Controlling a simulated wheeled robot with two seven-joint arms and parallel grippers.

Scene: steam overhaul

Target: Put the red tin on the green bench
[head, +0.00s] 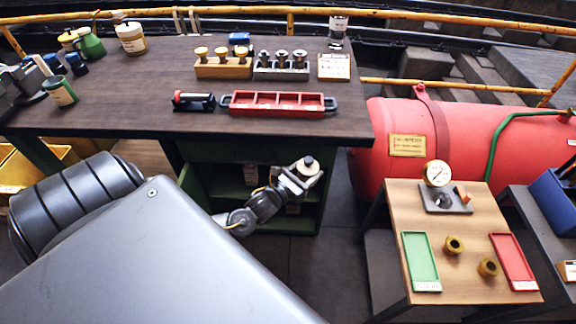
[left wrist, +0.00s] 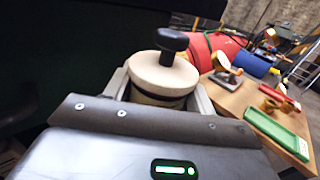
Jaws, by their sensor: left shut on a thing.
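My left gripper (head: 297,180) is shut on a round thing with a cream top and a black knob (head: 308,164). In the left wrist view this knobbed thing (left wrist: 163,75) stands upright between the fingers; little of its side shows, and I see no red on it. It is held in front of the large bench, below the level of its top. This bench has a dark brown top (head: 290,121) and a green cabinet and legs (head: 232,178), so it fits the green bench. I cannot make out any other red tin. My right gripper is not in view.
A red compartment tray (head: 278,104) and a black-and-red tool (head: 193,102) lie near the bench's front edge. Blocks with knobbed pieces (head: 222,68) stand behind. Bottles and cans fill the left end. A wooden table (head: 460,222) and a red boiler (head: 470,135) are at right. The front right bench corner is clear.

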